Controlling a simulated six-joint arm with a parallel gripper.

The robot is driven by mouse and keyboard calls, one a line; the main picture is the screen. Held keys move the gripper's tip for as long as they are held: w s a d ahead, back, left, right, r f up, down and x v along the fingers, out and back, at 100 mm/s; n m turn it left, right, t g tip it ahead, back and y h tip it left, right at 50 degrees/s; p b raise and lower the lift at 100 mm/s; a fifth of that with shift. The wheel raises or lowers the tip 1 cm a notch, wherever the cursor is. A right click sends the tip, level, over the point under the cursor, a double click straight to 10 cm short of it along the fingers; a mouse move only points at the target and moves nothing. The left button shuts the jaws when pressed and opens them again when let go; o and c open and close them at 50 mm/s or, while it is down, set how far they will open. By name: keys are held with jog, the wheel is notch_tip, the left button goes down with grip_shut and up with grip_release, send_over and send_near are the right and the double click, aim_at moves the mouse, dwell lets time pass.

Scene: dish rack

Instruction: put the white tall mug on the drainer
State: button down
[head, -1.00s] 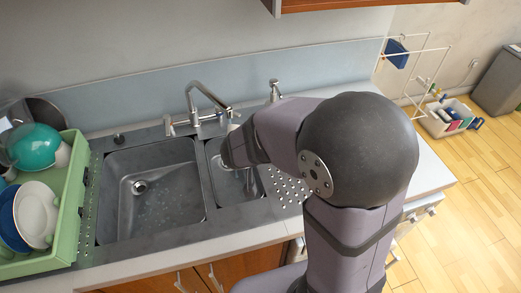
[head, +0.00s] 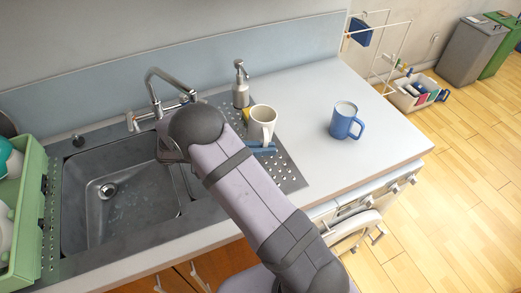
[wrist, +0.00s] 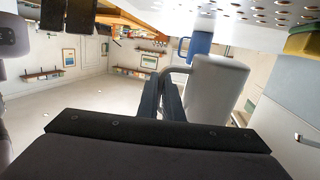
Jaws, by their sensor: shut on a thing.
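The white tall mug (head: 261,121) is upright over the perforated drainer (head: 291,176), right of the sink; I cannot tell whether its base touches. In the wrist view the mug (wrist: 216,88) is close at the fingertips, on the right. My gripper (wrist: 164,80) is shut on the mug's handle. In the head view my arm hides most of the gripper; a narrow blue piece (head: 262,149) shows just below the mug, and I cannot tell what it is.
A blue mug (head: 344,121) stands on the clear counter to the right. A soap dispenser (head: 240,84) stands behind the drainer, with a yellow item (head: 246,114) near it. The faucet (head: 160,95) is to the left. A green dish rack (head: 27,215) is at far left.

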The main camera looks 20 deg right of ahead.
jog(key=shift+s+a+r+m+g+h+b, duration=0.1)
jog(key=shift+a+m+g+h+b, duration=0.2)
jog(key=shift+g, duration=0.25)
jog(key=shift+s+a+m+g+h+b, duration=0.1)
jog(key=shift+a+m+g, duration=0.1)
jog(key=shift+m+g, duration=0.3)
jog(key=shift+w+b, duration=0.1)
jog(key=shift+b, duration=0.5)
notch_tip(320, 180, down, 5)
jog(key=b, duration=0.4)
jog(key=shift+b, duration=0.3)
jog(key=shift+f+b, duration=0.7)
jog(key=shift+b, duration=0.15)
jog(key=shift+f+b, duration=0.3)
jog(key=c, duration=1.8)
grip_release()
jog(key=shift+c, duration=0.2)
